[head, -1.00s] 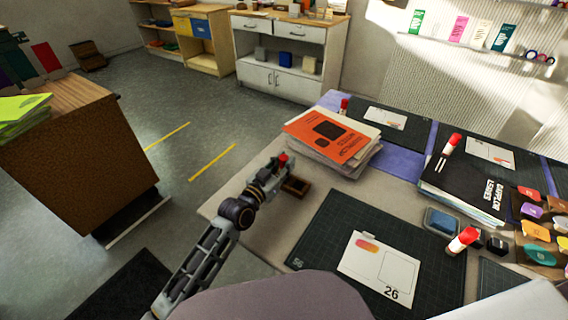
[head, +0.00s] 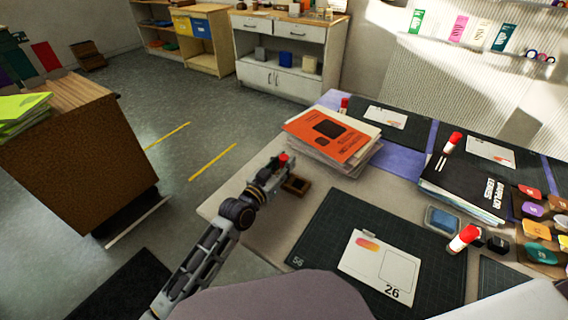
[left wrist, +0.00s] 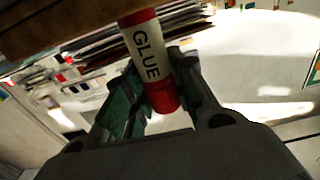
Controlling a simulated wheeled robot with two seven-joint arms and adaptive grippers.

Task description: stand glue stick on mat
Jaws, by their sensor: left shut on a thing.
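My left gripper (head: 274,172) is shut on a glue stick at the table's left side. The glue stick's red cap (head: 283,158) shows above the fingers in the head view. In the left wrist view the white glue stick (left wrist: 148,52), lettered GLUE, sits between the fingers (left wrist: 160,88). A dark green cutting mat (head: 318,232) lies to the right and nearer, with a white card (head: 372,262) marked 26 on it. The gripper is beside the mat, not over it. My right gripper is not in view.
A small brown tray (head: 297,185) is just right of the gripper. A stack with an orange booklet (head: 330,135) stands behind. Another glue stick (head: 463,238), a blue pad (head: 442,220) and a black book stack (head: 462,190) are at the right. The mat's left part is bare.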

